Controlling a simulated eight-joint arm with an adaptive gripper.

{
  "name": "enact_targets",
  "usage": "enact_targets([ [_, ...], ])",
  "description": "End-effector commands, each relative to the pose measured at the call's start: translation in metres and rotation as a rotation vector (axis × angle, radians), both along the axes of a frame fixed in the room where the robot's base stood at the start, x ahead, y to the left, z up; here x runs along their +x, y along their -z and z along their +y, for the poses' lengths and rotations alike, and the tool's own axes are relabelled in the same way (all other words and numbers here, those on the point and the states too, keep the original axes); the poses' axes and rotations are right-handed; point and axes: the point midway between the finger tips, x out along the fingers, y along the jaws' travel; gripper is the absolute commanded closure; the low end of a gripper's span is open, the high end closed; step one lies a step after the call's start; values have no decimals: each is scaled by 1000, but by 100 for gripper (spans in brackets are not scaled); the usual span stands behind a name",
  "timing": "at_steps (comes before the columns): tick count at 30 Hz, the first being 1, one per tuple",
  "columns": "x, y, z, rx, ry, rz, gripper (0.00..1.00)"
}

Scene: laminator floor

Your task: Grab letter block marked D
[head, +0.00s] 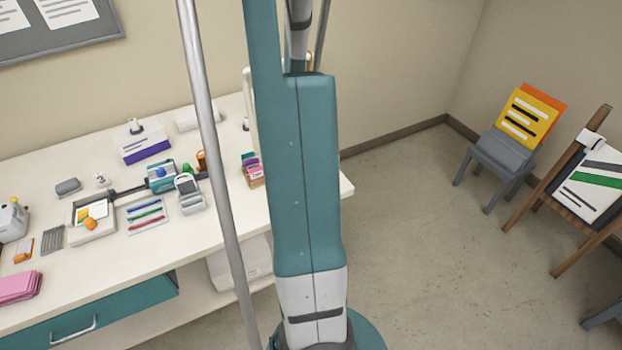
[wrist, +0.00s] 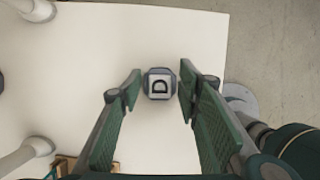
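The letter block marked D (wrist: 159,84) shows in the wrist view as a small white and grey-blue block, its black D turned sideways. It stands over the white table top. My gripper (wrist: 159,90) has its two green fingers apart, one on each side of the block. A narrow gap seems to show on each side, and I cannot see firm contact. In the head view I cannot make out the block or my gripper; my own arm covers much of that area.
The white table (head: 330,183) ends close to the block's right in the wrist view, with floor beyond. Whitish round-ended objects (wrist: 22,155) stand at left. A wooden holder (wrist: 68,165) is at lower left. Stationery crowds the table's left in the head view.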

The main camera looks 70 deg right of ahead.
Motion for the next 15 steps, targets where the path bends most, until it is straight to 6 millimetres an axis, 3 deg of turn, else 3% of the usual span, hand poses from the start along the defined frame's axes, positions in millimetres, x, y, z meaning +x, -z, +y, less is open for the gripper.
enact_targets([
  [1, 0, 0, 0, 0, 0, 0, 74],
  [7, 0, 0, 0, 0, 0, 0, 100],
  [15, 0, 0, 0, 0, 0, 0, 100],
])
